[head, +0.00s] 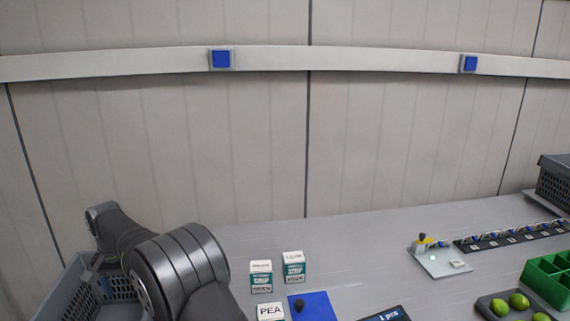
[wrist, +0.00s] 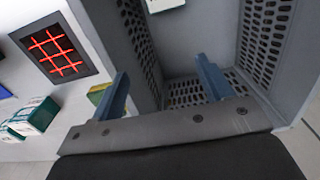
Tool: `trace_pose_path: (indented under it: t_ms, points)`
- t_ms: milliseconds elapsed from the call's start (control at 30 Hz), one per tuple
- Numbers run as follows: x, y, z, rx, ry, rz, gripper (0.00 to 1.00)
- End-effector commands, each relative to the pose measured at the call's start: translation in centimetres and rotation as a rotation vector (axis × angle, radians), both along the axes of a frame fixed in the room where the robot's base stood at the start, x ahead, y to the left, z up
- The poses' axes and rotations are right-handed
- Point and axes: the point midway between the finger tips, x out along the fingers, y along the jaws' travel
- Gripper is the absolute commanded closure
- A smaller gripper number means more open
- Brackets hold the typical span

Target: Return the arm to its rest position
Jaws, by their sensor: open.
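My gripper (wrist: 162,72) shows in the wrist view with its two blue fingers spread apart and nothing between them. In the head view my arm stands at the lower left, over or beside the grey crate (head: 68,285). The gripper is hidden there. I cannot tell how deep the fingertips are relative to the crate's rim.
Teal-and-white cartons (head: 292,267), a blue pad (head: 316,308) and a dark tray of green fruit (head: 518,301) are on the grey table (head: 370,235). A red-glowing grid panel (wrist: 54,49) lies left of the crate. The back middle of the table is clear.

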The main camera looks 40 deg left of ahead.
Motion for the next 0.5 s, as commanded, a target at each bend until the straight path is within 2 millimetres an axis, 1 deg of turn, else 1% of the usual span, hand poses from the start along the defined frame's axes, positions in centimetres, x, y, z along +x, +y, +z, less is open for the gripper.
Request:
trace_pose_path:
  t_ms: [33,233,500]
  points:
    - [0.7,0.2,0.9,0.003,0.0,-0.002,0.27]
    - [2.9,0.7,4.1,0.002,-0.001,-0.001,0.27]
    - [8.1,-0.6,5.7,0.0,0.0,-0.044,0.27]
